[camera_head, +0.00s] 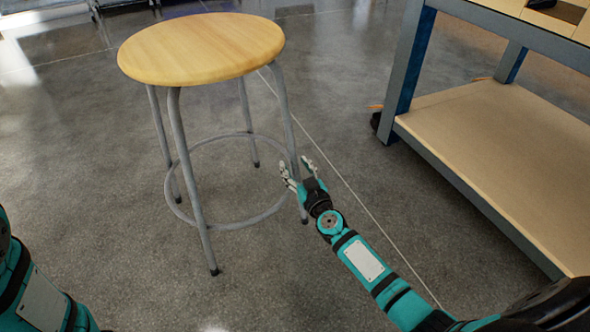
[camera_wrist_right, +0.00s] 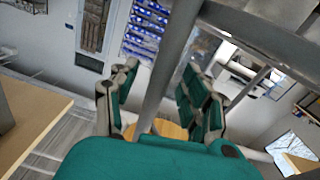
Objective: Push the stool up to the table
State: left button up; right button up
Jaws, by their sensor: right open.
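The stool (camera_head: 200,48) stands upright on the floor at the upper left of the head view. It has a round wooden seat, grey metal legs and a ring brace. The table (camera_head: 500,22) stands to its right, with a blue-grey frame and a wooden lower shelf (camera_head: 500,135); a floor gap separates them. My right gripper (camera_head: 296,168) is open at the stool's right leg, low near the ring. In the right wrist view a grey leg (camera_wrist_right: 172,75) passes between the open fingers; contact is unclear. The seat (camera_wrist_right: 171,131) shows behind them. My left gripper is out of view.
The grey floor (camera_head: 350,110) between stool and table is clear, crossed by a thin pale line. Metal furniture legs (camera_head: 95,10) show at the far top left.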

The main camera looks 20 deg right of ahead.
jog(key=shift+w, duration=0.4)
grip_shut()
dwell(0.4)
